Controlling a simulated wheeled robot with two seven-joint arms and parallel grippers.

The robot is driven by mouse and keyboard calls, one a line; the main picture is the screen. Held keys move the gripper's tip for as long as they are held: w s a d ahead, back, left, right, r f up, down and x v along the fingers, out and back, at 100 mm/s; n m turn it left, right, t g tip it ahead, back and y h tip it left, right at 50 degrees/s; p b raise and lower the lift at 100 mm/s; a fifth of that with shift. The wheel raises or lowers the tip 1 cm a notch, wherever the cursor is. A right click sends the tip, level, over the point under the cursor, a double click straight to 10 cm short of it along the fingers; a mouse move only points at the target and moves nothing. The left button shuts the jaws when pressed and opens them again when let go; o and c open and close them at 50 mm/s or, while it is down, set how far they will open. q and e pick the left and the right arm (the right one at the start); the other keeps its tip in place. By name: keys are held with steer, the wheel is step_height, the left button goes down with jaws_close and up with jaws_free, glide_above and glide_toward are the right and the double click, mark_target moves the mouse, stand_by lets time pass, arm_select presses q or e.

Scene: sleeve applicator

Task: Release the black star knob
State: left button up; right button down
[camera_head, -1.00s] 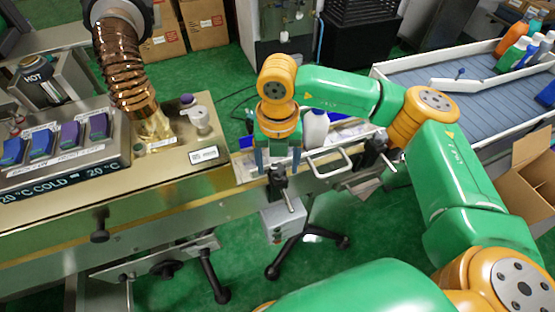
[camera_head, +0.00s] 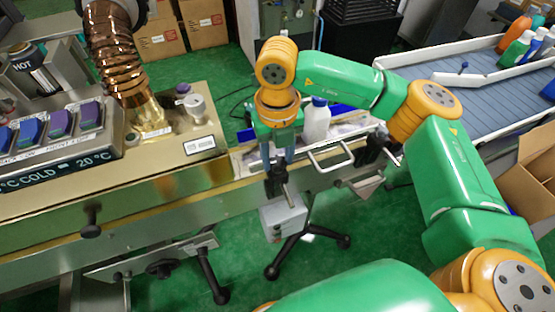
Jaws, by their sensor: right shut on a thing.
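My right gripper (camera_head: 278,163) points down at the front edge of the machine. Its two fingers are close together and shut on the black star knob (camera_head: 276,185), which shows just below the fingertips. The fingers and their shadow hide the top of the knob, and its star shape is hard to make out. A short grey rod sticks out beside it toward the lower right. My left gripper is not in view.
A white bottle (camera_head: 316,122) with a blue cap stands just right of the gripper. A metal loop handle (camera_head: 331,158) and a black clamp (camera_head: 372,152) are further right. A copper hose (camera_head: 118,55) hangs at left. A conveyor (camera_head: 455,82) is at right.

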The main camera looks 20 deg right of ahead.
steer(key=n+b, duration=0.2)
steer(key=n, duration=0.2)
steer(key=shift+f+n, duration=0.15)
steer(key=shift+n, duration=0.15)
steer(key=n+b, duration=0.2)
steer(key=n, duration=0.1)
steer(key=shift+n, duration=0.3)
steer(key=n+b, duration=0.1)
steer(key=n, duration=0.9)
steer(key=shift+r, duration=0.2)
steer(key=shift+n, duration=0.3)
steer(key=shift+c, duration=2)
jaws_free()
